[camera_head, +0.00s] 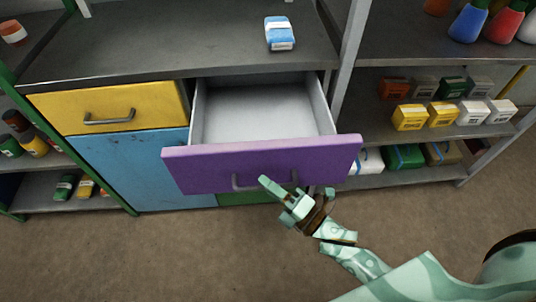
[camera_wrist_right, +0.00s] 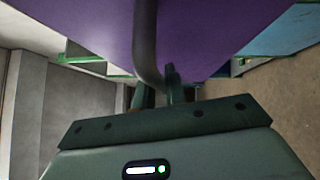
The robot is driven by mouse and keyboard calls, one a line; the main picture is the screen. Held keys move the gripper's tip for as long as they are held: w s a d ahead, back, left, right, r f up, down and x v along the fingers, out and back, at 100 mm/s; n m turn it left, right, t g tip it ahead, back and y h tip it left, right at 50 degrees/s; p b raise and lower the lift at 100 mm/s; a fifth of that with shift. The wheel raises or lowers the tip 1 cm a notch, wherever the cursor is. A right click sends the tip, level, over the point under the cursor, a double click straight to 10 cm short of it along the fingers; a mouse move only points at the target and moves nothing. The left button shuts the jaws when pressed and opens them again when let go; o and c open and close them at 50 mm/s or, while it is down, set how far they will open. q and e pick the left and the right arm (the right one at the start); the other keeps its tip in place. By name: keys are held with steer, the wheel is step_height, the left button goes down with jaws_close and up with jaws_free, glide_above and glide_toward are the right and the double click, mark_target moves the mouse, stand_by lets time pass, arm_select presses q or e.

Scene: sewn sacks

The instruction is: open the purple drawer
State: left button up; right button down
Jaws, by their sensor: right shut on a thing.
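The purple drawer (camera_head: 210,170) is pulled well out of the cabinet, and its pale grey inside is empty where it shows. Its dark bar handle (camera_head: 238,183) is on the front face, and it also shows in the right wrist view (camera_wrist_right: 145,40). My right gripper (camera_head: 280,189) is at the right part of the handle, shut on it; in the right wrist view its fingers (camera_wrist_right: 160,92) are at the bar, below the purple front (camera_wrist_right: 220,30). My left gripper is not in view.
A yellow drawer (camera_head: 60,112) and a blue door (camera_head: 120,165) are shut at the left. A blue and white packet (camera_head: 280,33) lies on the dark counter (camera_head: 180,40). Shelves with boxes (camera_head: 408,117) stand at the right. The brown floor (camera_head: 200,250) in front is clear.

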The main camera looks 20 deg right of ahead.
steer(key=s, duration=0.2)
steer(key=s+a, duration=0.1)
steer(key=s, duration=0.1)
steer(key=shift+s+a+p, duration=0.15)
steer(key=shift+s+p, duration=0.15)
steer(key=shift+s, duration=0.1)
steer(key=c, duration=1.5)
jaws_free()
steer(key=shift+o, duration=0.2)
steer(key=p+v, duration=0.1)
steer(key=v, duration=1.5)
steer(key=shift+s, duration=0.2)
